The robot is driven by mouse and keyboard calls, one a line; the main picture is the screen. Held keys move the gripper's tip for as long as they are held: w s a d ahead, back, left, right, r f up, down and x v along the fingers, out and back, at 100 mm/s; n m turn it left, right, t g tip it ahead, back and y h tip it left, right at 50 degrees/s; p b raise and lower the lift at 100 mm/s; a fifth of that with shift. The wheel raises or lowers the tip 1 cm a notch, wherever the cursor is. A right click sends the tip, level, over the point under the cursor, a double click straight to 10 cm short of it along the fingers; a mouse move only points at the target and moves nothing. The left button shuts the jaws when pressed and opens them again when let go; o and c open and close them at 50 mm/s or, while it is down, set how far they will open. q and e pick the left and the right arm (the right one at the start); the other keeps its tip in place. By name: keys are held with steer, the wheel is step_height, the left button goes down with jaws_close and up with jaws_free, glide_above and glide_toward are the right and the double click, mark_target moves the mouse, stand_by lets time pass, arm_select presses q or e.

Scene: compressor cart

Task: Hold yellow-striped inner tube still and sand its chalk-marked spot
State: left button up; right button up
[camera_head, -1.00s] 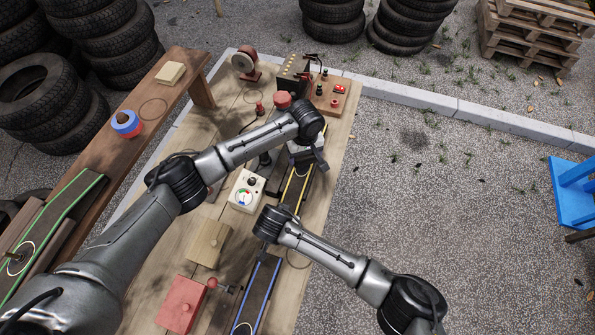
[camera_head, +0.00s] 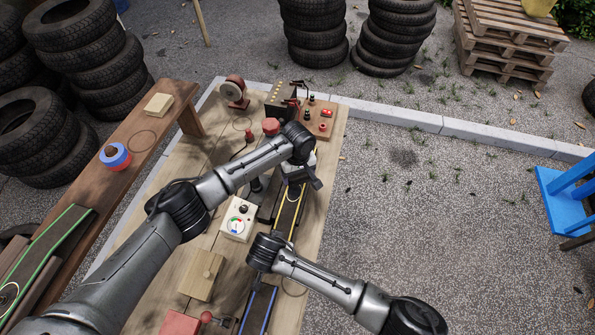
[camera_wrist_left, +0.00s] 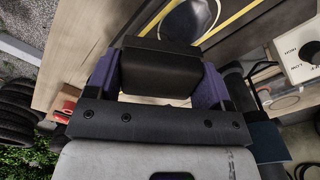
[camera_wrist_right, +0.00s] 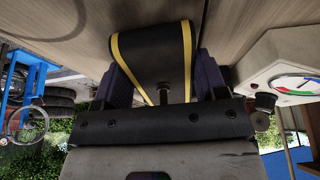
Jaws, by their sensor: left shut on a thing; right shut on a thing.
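The yellow-striped inner tube (camera_head: 288,212) is a dark flat strip with yellow edges, lying along the right side of the workbench. My left gripper (camera_head: 301,176) is over its far part. In the left wrist view the gripper is shut on a dark block (camera_wrist_left: 165,68). The chalk-marked spot (camera_wrist_left: 190,18), a pale ring on the tube, shows just beyond the block and is partly covered by it. Whether the block touches the tube is unclear.
A gauge box (camera_head: 238,218) stands close left of the tube. A wooden block (camera_head: 203,274), a red box (camera_head: 180,323) and a blue-striped tube (camera_head: 258,310) lie nearer. A red-knobbed board (camera_head: 319,118) is at the far end. Open ground lies right of the bench.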

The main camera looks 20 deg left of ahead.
mark_target(294, 192)
arm_select(q)
steer(key=shift+f, duration=1)
stand_by(1.3)
steer(key=shift+s+d, duration=0.15)
steer(key=shift+s, duration=1.75)
steer(key=shift+s+d, duration=0.2)
steer(key=shift+s, duration=1.75)
steer(key=shift+w+a+f, duration=0.1)
steer(key=shift+w+a, duration=0.05)
steer(key=shift+w, duration=0.9)
steer(key=shift+w+a, duration=0.1)
steer(key=shift+w, duration=0.9)
steer(key=shift+w+a, duration=0.1)
steer(key=shift+w, duration=1.7)
steer(key=shift+r, duration=0.25)
